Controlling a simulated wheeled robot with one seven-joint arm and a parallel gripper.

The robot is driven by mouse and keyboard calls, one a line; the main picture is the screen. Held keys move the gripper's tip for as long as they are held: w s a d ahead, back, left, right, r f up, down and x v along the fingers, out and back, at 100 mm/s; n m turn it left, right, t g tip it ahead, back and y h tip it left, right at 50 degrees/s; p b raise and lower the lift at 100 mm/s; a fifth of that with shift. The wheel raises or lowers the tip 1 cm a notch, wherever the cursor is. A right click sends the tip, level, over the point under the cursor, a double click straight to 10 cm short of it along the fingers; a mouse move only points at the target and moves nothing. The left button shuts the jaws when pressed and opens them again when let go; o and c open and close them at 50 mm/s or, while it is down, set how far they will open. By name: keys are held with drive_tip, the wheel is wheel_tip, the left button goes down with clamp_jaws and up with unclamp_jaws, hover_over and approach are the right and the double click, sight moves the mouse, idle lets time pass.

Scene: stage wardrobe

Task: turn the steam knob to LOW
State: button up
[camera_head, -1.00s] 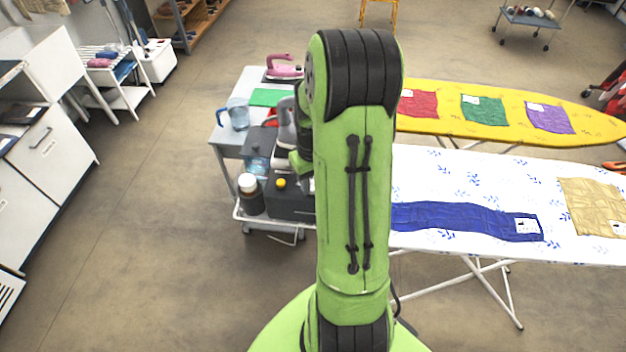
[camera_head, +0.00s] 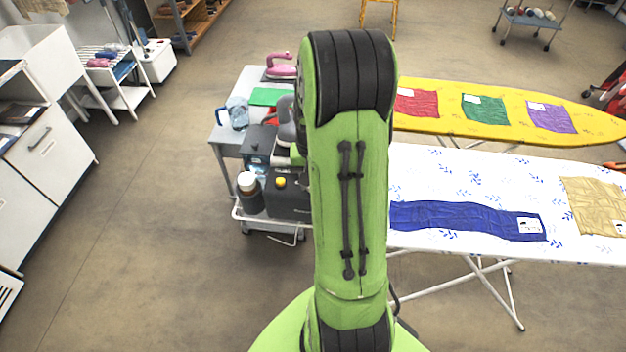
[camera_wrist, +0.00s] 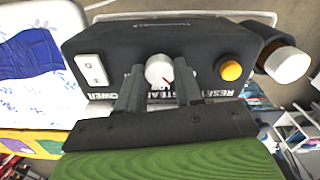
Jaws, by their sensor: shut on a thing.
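The steam knob (camera_wrist: 159,70) is a round white dial with a red mark. It sits on the front of the dark steam station (camera_wrist: 120,39) in the wrist view, and the station also shows in the head view (camera_head: 287,197). My gripper (camera_wrist: 160,88) has one dark finger on each side of the knob and is shut on it. The STEAM label is partly covered by my fingers, and I cannot read a LOW mark. A white power switch (camera_wrist: 92,69) is left of the knob, and an orange-yellow reset button (camera_wrist: 230,69) is right of it.
A dark bottle with a white cap (camera_head: 248,190) stands beside the station on the trolley. A water jug (camera_head: 236,113) and a pink iron (camera_head: 281,66) are behind. The white ironing board (camera_head: 450,175) with a blue cloth (camera_head: 460,219) is at the right. The floor at left is clear.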

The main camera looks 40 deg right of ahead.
drive_tip(key=m, duration=0.4)
drive_tip(key=shift+b, duration=0.4)
drive_tip(key=shift+m, duration=2.1)
drive_tip(key=o, duration=1)
drive_tip(key=shift+o, duration=0.2)
wheel_tip(320, 180, up, 16)
drive_tip(key=p, duration=0.1)
drive_tip(key=shift+p, duration=0.4)
drive_tip(key=shift+f, duration=0.1)
